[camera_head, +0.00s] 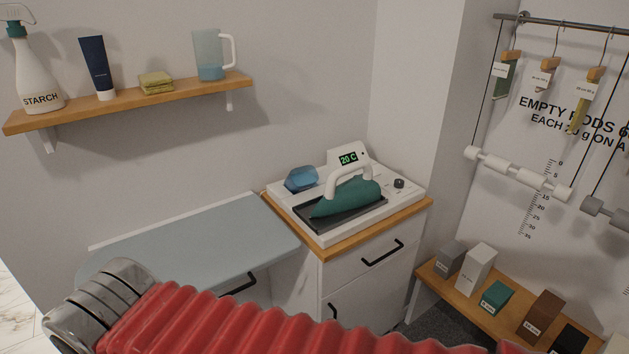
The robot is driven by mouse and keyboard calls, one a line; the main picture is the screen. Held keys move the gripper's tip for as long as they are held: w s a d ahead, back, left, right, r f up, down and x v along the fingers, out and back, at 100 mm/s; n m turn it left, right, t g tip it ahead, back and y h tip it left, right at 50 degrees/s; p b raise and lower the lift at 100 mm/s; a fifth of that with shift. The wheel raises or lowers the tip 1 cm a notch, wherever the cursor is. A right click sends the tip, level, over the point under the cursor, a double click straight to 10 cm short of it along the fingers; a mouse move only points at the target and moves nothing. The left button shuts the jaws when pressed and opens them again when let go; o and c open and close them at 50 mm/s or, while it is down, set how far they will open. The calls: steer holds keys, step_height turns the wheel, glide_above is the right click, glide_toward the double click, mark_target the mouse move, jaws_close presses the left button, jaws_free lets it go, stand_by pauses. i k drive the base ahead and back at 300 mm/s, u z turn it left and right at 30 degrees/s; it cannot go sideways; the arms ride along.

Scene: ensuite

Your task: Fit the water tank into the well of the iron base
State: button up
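The iron base (313,237) is a white unit on a wood-topped cabinet, with a display reading 20 C at its back. A teal iron (347,200) with a white handle rests on its dark plate. A blue translucent piece (301,178), which looks like the water tank, is at the base's back left corner. It looks slightly tilted; I cannot tell whether it sits in the well or on top, and the well itself cannot be made out. My gripper is not in view; only my red ribbed arm cover and metal joint show in front.
An ironing board (200,245) lies left of the cabinet (355,275). A wall shelf (130,104) holds a starch bottle (38,75), a tube (97,68), yellow cloths (156,82) and a jug (209,57). At right, a low bench (462,303) bears several blocks below hanging rods.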

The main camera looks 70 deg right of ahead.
mark_target(280, 195)
steer(key=z, duration=0.4)
steer(key=i, duration=0.65)
steer(key=z, duration=0.6)
steer(key=i, duration=0.55)
steer(key=z, duration=0.3)
